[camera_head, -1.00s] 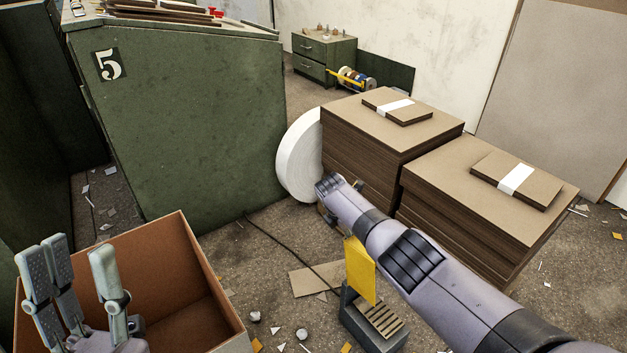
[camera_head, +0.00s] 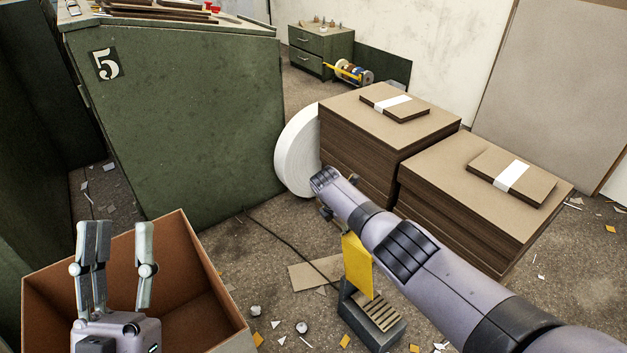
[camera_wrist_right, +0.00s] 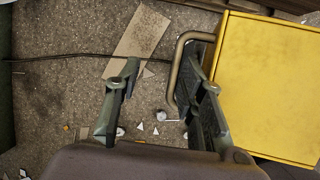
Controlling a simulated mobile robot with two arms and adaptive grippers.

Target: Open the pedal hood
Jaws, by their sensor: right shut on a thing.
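The yellow pedal hood (camera_head: 357,266) stands steeply upright at the back of a grey pedal box (camera_head: 366,331), whose slatted pedal (camera_head: 380,311) shows uncovered. In the right wrist view the hood (camera_wrist_right: 268,85) fills the right side, with a tan loop handle (camera_wrist_right: 178,68) on its left edge. My right gripper (camera_wrist_right: 160,98) is shut on this handle, which lies against its right-hand fingers. My left gripper (camera_head: 118,245) is open and empty, over the cardboard box at lower left.
An open cardboard box (camera_head: 190,262) stands at lower left. A green cabinet marked 5 (camera_head: 190,120) stands behind it. Board stacks (camera_head: 365,155) and a white roll (camera_head: 297,155) stand behind my right arm. A cable (camera_head: 272,228) and scraps lie on the floor.

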